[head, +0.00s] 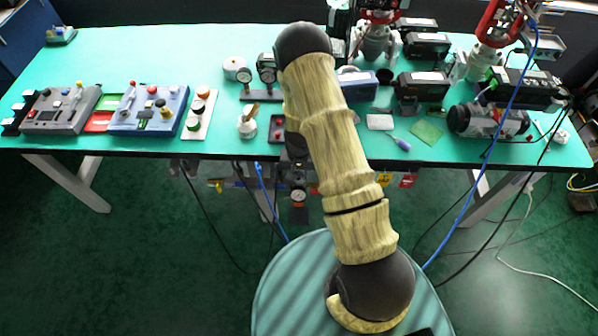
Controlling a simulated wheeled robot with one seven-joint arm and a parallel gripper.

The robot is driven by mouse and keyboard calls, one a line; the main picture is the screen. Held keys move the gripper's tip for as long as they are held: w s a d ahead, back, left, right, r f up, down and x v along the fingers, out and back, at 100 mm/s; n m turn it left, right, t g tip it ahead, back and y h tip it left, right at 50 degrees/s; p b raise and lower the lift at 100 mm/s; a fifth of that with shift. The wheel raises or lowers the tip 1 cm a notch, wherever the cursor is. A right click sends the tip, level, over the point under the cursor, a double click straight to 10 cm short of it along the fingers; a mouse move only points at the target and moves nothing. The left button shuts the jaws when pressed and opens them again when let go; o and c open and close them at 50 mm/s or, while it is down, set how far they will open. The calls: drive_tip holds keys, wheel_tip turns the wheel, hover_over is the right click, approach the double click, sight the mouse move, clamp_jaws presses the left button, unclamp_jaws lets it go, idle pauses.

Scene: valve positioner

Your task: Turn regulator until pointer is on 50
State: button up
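My arm rises from the bottom of the head view and bends at a dark joint near the table's back edge. All pointers are too small to read. No regulator knob can be made out clearly.
The green-topped table (190,60) spans the view. Control boxes (148,110) stand at left. Red valves (496,22), black units and a cylinder (489,121) stand at right. Cables hang over the front edge at right and below the middle. The back left tabletop is mostly clear.

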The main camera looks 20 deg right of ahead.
drive_tip(key=shift+c, duration=0.2)
clamp_jaws()
drive_tip(key=shift+m, duration=0.4)
drive_tip(key=shift+w+m+b, duration=0.1)
drive_tip(key=shift+m+b, duration=0.3)
drive_tip(key=shift+m, duration=2.1)
drive_tip(key=shift+o, duration=0.2)
unclamp_jaws()
